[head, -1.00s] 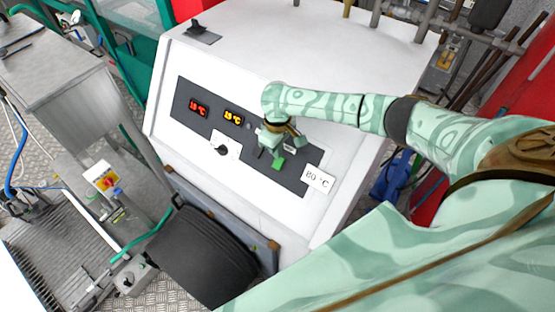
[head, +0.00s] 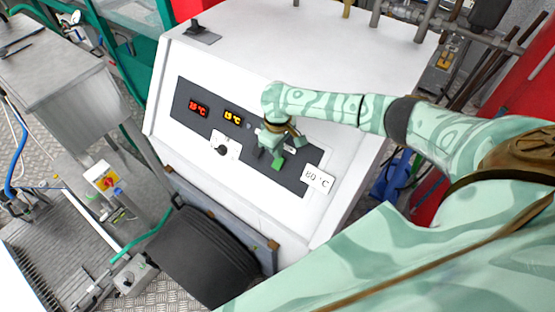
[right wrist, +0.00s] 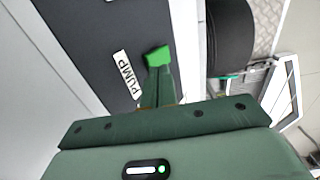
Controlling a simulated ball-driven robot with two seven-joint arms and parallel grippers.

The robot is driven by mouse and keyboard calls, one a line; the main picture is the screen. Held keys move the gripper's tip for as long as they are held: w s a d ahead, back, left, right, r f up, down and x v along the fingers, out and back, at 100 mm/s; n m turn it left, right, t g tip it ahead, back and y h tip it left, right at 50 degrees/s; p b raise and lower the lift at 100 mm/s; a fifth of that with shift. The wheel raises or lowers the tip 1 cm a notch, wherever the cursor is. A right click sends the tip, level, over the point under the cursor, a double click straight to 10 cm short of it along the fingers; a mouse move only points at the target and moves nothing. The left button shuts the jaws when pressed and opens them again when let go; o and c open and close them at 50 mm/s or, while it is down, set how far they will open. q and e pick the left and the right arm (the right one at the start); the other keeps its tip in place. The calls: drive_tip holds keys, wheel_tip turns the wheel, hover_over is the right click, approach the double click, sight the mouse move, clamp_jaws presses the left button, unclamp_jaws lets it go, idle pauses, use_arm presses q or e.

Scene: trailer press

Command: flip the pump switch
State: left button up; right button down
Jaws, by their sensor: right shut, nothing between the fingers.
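The pump switch is a bright green rocker on the dark control panel (head: 180,108) of the white machine. It shows in the head view (head: 278,164) and, close up, in the right wrist view (right wrist: 158,56). A white label reading PUMP (right wrist: 127,74) is beside it. My right gripper (head: 271,153) is shut and empty, with its fingers (right wrist: 157,88) right at the switch. The fingertips overlap the switch's near edge in the wrist view; I cannot tell whether they touch it. My left gripper is not in view.
A black chute-like part (head: 205,255) stands below. Pipes (head: 430,22) run along the top right.

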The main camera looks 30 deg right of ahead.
sight(277, 163)
drive_tip(key=shift+s+f+b, duration=0.1)
drive_tip(key=shift+f+b, duration=0.45)
drive_tip(key=shift+f, duration=0.75)
idle(0.9)
drive_tip(key=shift+r+p, duration=0.45)
drive_tip(key=shift+p, duration=0.15)
wheel_tip(277, 163, up, 6)
drive_tip(key=p, duration=0.8)
drive_tip(key=shift+a, duration=0.1)
